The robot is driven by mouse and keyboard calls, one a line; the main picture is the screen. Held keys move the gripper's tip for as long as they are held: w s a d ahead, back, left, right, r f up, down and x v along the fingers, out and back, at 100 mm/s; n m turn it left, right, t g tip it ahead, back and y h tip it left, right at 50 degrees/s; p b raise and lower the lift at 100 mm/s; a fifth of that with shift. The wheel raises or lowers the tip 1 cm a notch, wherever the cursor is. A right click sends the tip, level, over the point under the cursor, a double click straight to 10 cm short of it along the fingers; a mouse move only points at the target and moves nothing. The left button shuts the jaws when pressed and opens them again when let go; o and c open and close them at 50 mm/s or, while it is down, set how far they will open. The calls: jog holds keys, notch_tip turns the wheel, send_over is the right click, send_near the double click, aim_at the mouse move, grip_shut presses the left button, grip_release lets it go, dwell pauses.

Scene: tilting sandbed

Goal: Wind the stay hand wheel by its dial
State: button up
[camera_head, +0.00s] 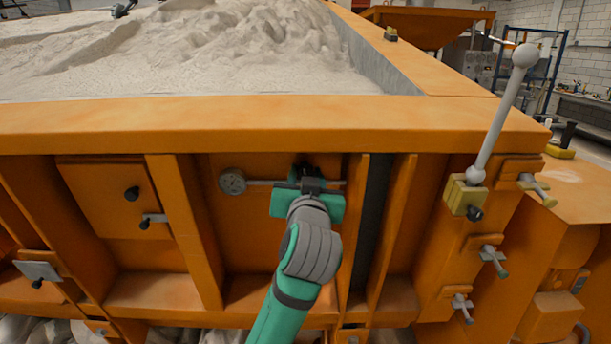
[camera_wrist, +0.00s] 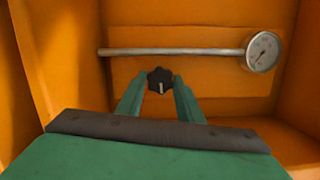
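The stay hand wheel is a small black lobed knob (camera_wrist: 160,80) with a white mark, on the orange panel. The dial is a round gauge (camera_wrist: 263,50) at the right end of a grey rod in the wrist view; it shows at the left of the rod in the head view (camera_head: 232,181). Its needle is too small to read surely. My green gripper (camera_wrist: 160,87) is open, with one finger on each side of the knob near the tips; I cannot tell whether they touch it. In the head view my gripper (camera_head: 308,185) largely hides the knob.
The sandbed's orange rim (camera_head: 250,120) runs just above my gripper, with sand (camera_head: 240,50) behind it. Upright ribs (camera_head: 185,225) flank the recess. A ball-topped lever (camera_head: 502,115) stands at the right, above several small handles. The rod (camera_wrist: 170,51) crosses close to the fingers.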

jog(key=shift+m+y, duration=0.3)
jog(key=shift+m, duration=0.4)
jog(key=o, duration=1.1)
jog(key=shift+c, duration=0.2)
jog(key=s, duration=1)
jog(key=shift+s+d, duration=0.35)
jog(key=shift+s, duration=0.05)
jog(key=shift+f, duration=0.1)
